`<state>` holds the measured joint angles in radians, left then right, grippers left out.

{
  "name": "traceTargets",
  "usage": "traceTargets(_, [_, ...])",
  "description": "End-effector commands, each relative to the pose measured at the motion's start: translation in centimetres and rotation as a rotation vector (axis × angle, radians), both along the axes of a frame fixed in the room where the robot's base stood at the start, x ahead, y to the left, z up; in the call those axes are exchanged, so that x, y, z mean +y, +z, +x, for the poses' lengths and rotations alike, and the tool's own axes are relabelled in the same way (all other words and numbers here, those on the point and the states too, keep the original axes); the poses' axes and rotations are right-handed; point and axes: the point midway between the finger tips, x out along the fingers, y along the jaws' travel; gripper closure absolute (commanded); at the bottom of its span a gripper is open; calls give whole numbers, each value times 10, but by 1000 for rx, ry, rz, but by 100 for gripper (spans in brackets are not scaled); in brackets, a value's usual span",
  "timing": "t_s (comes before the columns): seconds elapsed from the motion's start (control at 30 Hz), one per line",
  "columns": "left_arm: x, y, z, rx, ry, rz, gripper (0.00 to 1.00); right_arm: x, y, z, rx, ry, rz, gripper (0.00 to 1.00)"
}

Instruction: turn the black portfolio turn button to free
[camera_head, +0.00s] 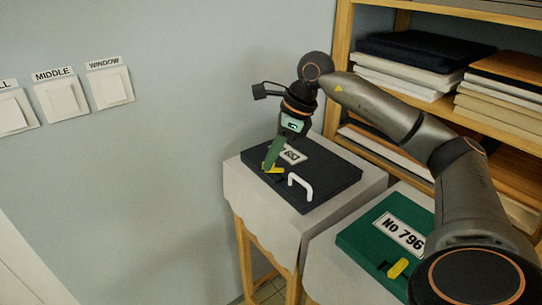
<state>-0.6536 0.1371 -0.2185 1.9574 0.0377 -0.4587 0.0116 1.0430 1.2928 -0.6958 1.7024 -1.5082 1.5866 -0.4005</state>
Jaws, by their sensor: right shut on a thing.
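The black portfolio (325,183) lies flat on a cloth-covered stand, with a white label (294,154) partly hidden by my right gripper and a white handle (301,186) at its front edge. Its yellow turn button (277,170) sits near the left front edge. My right gripper (269,168) reaches down from above and is shut on the yellow turn button. The button's angle is hard to tell, since the fingers cover part of it. My left gripper is not in view.
A green portfolio (362,236) labelled No 796, with its own yellow button (398,267), lies on a second covered stand at right. A wooden shelf (343,60) with stacked boards stands behind. Wall switches (62,97) are at left.

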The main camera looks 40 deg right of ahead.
Motion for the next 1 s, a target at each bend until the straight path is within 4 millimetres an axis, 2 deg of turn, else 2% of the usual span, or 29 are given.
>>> traceTargets(0.6, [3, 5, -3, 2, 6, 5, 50, 4, 1, -1, -2, -572, 0, 100])
traceTargets(1.0, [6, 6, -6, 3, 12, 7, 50, 5, 1, -1, 0, -818, 1, 100])
